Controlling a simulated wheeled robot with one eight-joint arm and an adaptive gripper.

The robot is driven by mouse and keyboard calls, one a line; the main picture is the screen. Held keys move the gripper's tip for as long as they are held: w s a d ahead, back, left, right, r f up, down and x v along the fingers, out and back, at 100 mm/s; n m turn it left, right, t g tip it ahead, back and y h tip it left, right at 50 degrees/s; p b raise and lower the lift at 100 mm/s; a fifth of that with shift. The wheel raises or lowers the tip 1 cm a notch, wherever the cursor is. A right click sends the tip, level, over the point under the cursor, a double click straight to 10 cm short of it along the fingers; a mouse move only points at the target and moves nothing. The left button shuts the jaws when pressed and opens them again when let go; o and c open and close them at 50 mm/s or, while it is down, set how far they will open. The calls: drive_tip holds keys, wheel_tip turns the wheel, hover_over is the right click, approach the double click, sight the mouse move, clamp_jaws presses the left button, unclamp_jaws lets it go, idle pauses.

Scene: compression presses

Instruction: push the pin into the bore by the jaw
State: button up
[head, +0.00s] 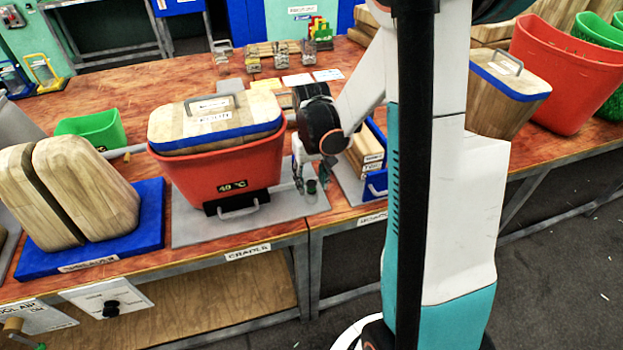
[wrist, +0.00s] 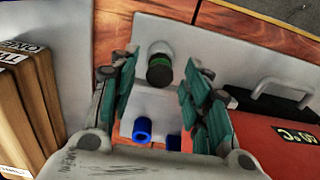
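In the head view a small dark green piece (head: 311,187) shows at the same place. My gripper (wrist: 160,64) is open, with its teal fingers to either side of the cylinder; I cannot tell whether they touch it. A blue ring (wrist: 142,130) and a second blue piece (wrist: 173,142) lie lower between the fingers; I cannot tell whether either is the bore. I cannot make out the jaw.
The red tub (head: 220,173) with a wooden lid (head: 215,122) stands close left of my gripper on the grey plate (head: 190,232). A blue bin of wooden blocks (head: 372,150) is close right. A wooden press block (head: 90,190) stands at left.

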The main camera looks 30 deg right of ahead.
sight(311, 183)
wheel_tip(311, 183, up, 12)
idle(0.8)
idle(0.4)
